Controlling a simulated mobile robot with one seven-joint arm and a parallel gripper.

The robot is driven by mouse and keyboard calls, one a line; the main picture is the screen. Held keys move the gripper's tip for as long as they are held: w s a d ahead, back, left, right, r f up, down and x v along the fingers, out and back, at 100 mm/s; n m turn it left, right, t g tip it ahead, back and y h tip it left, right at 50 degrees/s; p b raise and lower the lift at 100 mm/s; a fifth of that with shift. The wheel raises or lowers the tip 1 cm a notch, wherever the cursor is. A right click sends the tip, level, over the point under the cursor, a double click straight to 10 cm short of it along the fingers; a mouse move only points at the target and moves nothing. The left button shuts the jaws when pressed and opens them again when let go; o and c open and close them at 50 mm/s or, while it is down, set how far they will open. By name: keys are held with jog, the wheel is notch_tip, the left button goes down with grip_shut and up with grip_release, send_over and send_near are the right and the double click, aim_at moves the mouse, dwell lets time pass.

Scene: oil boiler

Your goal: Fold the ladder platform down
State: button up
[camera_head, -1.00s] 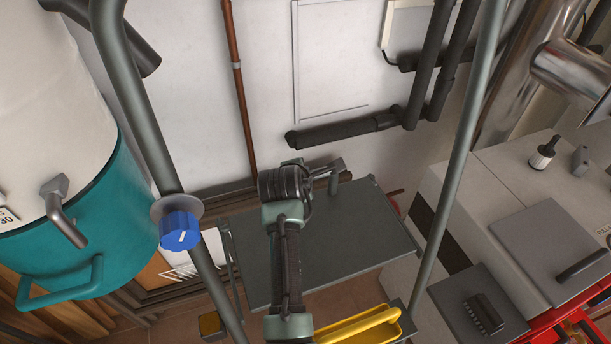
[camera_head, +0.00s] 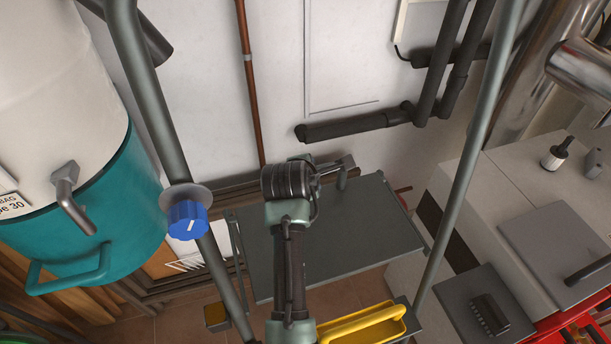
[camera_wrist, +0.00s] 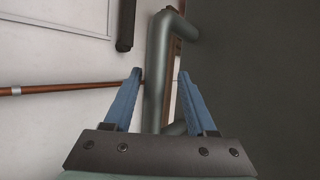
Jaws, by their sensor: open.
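The platform is a flat grey-green panel (camera_head: 320,255) below and in front of my gripper in the head view. A tubular grey-green handle (camera_head: 342,180) stands at its back edge. In the wrist view the handle (camera_wrist: 158,85) is a bent tube beside a large dark panel (camera_wrist: 260,70), which looks like the platform. My gripper (camera_head: 344,166) is at the handle. Its two blue fingers (camera_wrist: 158,76) are open, one on each side of the tube, with a visible gap on the right. I cannot tell whether the left finger touches it.
Upright rails rise at left (camera_head: 150,110) and right (camera_head: 470,165); the left bears a blue knob (camera_head: 187,222). A teal-and-white tank (camera_head: 85,215) stands left, boiler casing (camera_head: 480,200) right. Dark pipes (camera_head: 345,128) run along the wall. A yellow tray (camera_head: 365,325) is near the front.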

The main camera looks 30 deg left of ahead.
jog(key=b+v, duration=0.1)
jog(key=v, duration=0.9)
jog(key=shift+s, duration=0.1)
jog(key=shift+s, duration=0.1)
